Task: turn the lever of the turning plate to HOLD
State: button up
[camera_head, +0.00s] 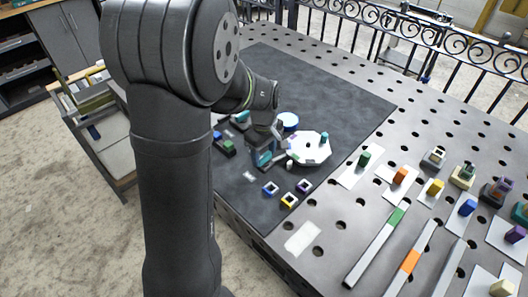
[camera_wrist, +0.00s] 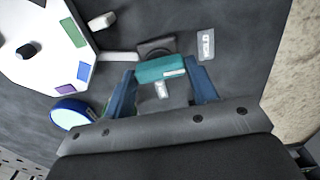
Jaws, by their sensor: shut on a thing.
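The white turning plate (camera_head: 309,149) lies on the dark mat, with a teal peg (camera_head: 324,138) standing on it. In the wrist view, the plate (camera_wrist: 40,65) is at the left with green, blue and purple patches. A pale bar (camera_wrist: 118,57) runs from beside the plate to a dark piece (camera_wrist: 157,46) near my jaws. My gripper (camera_wrist: 163,84) is shut on a teal block (camera_wrist: 161,68) between its blue fingers. Whether this block is the lever's handle is unclear. In the head view, my gripper (camera_head: 267,154) is left of the plate. HOLD lettering is not readable.
A blue-topped disc (camera_head: 288,120) stands behind the plate. Several small square rings (camera_head: 289,200) lie in front. A small label card (camera_wrist: 206,45) lies right of the jaws. Coloured blocks on white cards (camera_head: 364,160) and long bars (camera_head: 375,248) fill the table at right.

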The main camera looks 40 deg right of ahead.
jog(key=o, duration=1)
notch_tip(320, 180, up, 18)
jog(key=shift+f, duration=0.25)
notch_tip(320, 180, down, 18)
jog(key=shift+r, duration=0.25)
dwell(0.5)
jog(key=shift+r, duration=0.1)
